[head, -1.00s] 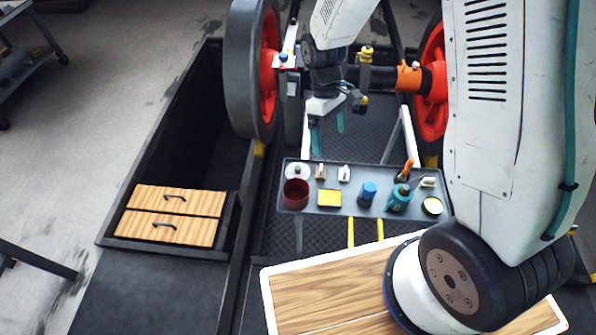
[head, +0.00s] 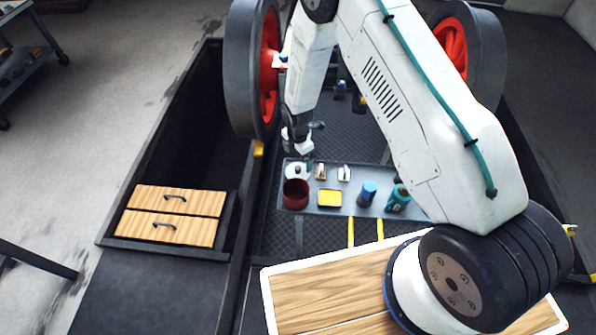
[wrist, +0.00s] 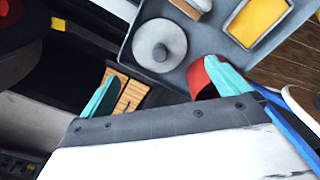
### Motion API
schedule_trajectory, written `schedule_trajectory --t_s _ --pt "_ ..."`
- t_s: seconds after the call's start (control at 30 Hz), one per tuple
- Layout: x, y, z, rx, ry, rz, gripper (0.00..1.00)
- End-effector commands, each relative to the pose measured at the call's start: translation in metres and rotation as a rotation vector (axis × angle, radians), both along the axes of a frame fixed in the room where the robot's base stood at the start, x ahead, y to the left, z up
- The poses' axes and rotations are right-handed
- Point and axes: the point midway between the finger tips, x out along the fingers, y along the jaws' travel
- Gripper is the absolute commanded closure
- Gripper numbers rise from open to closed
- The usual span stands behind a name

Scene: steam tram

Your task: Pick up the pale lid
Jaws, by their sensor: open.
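The pale lid (head: 293,171) is a round, whitish disc with a knob. It lies flat at the far left corner of the grey tray (head: 330,211), behind the dark red pot (head: 296,193). In the wrist view the whole lid (wrist: 159,46) shows with its knob, beyond the fingertips. My gripper (head: 304,158) is above that corner, close to the lid, and its teal fingers are partly hidden in the head view. In the wrist view my gripper (wrist: 163,88) is open, with nothing between its fingers. The red pot (wrist: 200,83) shows beside the right finger.
The tray also holds a yellow sponge-like block in a dish (head: 329,198), two small pale-topped items (head: 321,172), a blue canister (head: 367,193) and a teal bottle (head: 398,198). A large wheel (head: 252,70) stands behind the tray's left side.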

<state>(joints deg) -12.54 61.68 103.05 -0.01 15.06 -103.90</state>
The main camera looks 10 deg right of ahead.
Motion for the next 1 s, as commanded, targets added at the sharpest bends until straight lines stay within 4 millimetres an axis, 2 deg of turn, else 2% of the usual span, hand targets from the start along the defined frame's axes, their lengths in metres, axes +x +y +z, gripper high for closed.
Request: schedule_trajectory --t_s 0.57,0.87,1.0 --pt "0.001 -0.002 -0.071 -0.001 0.004 0.01 0.0" --pt "0.001 -0.001 -0.076 0.0 0.003 0.01 0.0" --pt "0.001 -0.001 -0.076 0.0 0.003 0.01 0.32"
